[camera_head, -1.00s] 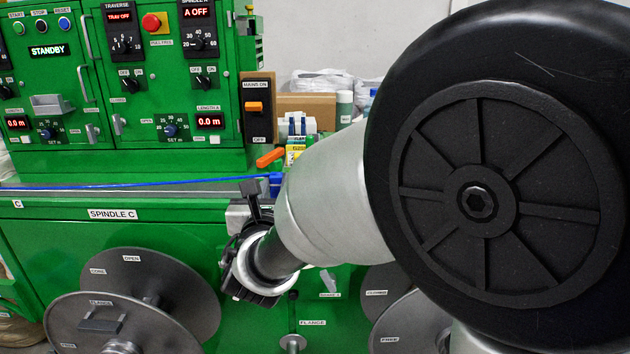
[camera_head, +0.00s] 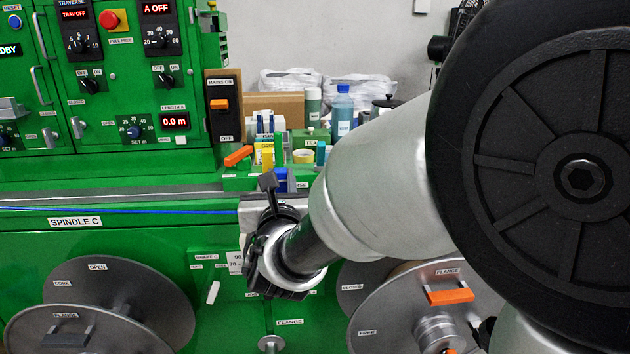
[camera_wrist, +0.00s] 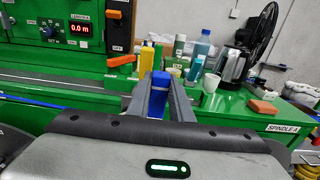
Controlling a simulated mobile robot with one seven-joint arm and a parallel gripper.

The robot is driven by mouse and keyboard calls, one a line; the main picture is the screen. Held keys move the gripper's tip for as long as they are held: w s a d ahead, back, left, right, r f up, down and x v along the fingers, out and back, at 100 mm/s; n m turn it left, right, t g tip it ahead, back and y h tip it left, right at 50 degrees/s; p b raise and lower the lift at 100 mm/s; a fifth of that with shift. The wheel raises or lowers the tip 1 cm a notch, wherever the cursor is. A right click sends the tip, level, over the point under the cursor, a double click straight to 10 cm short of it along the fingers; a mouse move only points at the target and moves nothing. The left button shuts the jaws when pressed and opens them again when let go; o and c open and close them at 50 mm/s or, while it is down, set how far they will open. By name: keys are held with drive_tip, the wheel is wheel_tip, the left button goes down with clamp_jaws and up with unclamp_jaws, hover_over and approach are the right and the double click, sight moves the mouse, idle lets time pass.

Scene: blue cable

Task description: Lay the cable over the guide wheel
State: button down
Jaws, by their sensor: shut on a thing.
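The blue cable (camera_head: 150,211) runs almost level from the left picture edge along the green machine front to my gripper (camera_head: 258,207). In the wrist view a short stretch of the cable (camera_wrist: 40,104) shows at left before my gripper's body hides it. My gripper also shows in the wrist view (camera_wrist: 161,82), its fingers pointing away over the bench. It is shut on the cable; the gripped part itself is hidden. A blue item with a pale band (camera_wrist: 158,96) shows between and beyond the fingers. I cannot make out the guide wheel in either view.
Bottles, cups and a kettle (camera_wrist: 233,65) crowd the bench top ahead and right. Grey reel flanges (camera_head: 120,295) stand low at left, and another with an orange handle (camera_head: 450,297) at right. The control panel (camera_head: 120,80) rises at back left.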

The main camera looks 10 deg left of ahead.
drive_tip(key=shift+w+d+b, duration=0.3)
drive_tip(key=shift+d+b, duration=0.2)
drive_tip(key=shift+d, duration=0.6)
drive_tip(key=shift+w+d+b, duration=0.25)
drive_tip(key=shift+d+b, duration=0.2)
drive_tip(key=shift+d, duration=0.6)
drive_tip(key=shift+s+d, duration=0.1)
drive_tip(key=shift+s, duration=0.05)
drive_tip(key=s+d+f+b, duration=0.1)
drive_tip(key=s+d+b, duration=0.1)
drive_tip(key=s+d, duration=0.2)
drive_tip(key=shift+s, duration=0.2)
